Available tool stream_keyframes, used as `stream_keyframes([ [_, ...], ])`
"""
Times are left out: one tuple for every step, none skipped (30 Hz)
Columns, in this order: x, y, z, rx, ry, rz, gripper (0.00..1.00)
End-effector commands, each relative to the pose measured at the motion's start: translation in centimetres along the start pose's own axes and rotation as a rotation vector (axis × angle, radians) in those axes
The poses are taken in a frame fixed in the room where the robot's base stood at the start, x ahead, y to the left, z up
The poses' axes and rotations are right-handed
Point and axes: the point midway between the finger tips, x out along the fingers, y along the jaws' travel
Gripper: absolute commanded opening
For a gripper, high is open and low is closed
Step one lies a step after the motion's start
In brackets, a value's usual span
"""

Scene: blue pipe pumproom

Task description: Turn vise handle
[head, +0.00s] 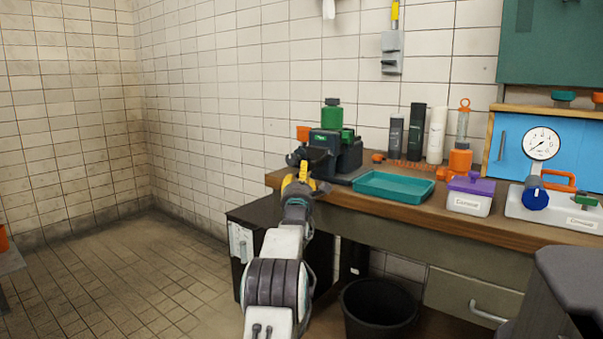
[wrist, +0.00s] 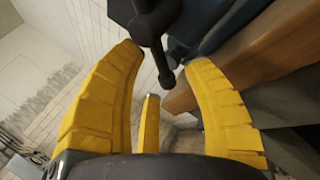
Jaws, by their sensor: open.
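The dark vise (head: 340,152) sits at the left end of the wooden workbench. In the wrist view, the dark vise handle (wrist: 160,62) is a thin bar with a rounded knob at its lower end, hanging from a thicker dark screw end. My gripper (head: 302,178) is at the front of the vise. Its yellow fingers also show in the wrist view (wrist: 163,60), spread apart with the handle's lower end in the gap between their tips. I see no clear contact on either side. In the head view, my gripper and the dark vise front hide the handle.
The workbench edge (head: 440,222) runs close beside my gripper. A teal tray (head: 394,187) and a purple-lidded box (head: 469,195) stand right of the vise. A black cabinet (head: 268,235) and a black bin (head: 379,305) stand below.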

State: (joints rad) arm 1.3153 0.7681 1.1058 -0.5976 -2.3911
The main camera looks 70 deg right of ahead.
Motion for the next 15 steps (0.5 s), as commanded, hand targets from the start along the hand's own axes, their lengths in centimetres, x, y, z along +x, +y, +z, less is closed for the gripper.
stream_keyframes([
  [0.4,0.0,0.0,0.0,0.0,0.0,0.45],
  [0.6,0.0,0.0,0.0,0.0,0.0,0.45],
  [0.8,0.0,0.0,0.0,0.0,0.0,0.45],
  [1.0,0.1,0.1,0.0,-0.001,0.001,0.45],
  [1.1,0.0,0.0,0.0,0.0,0.0,0.45],
  [1.3,0.0,0.0,0.0,0.0,0.0,0.45],
  [1.4,0.0,0.0,0.0,0.0,0.0,0.45],
  [1.5,0.0,0.0,0.0,0.0,0.0,0.45],
  [1.6,0.0,0.0,0.0,0.0,0.0,0.45],
  [1.7,0.0,0.0,0.0,0.0,0.0,0.45],
  [1.8,0.0,0.0,0.0,0.0,0.0,0.45],
  [1.9,0.0,0.0,0.0,0.001,-0.001,0.45],
  [1.9,0.0,0.0,0.0,0.001,-0.001,0.45],
  [1.9,0.0,0.0,0.0,0.001,-0.001,0.45],
  [2.0,0.0,0.0,0.0,0.001,0.0,0.45],
])
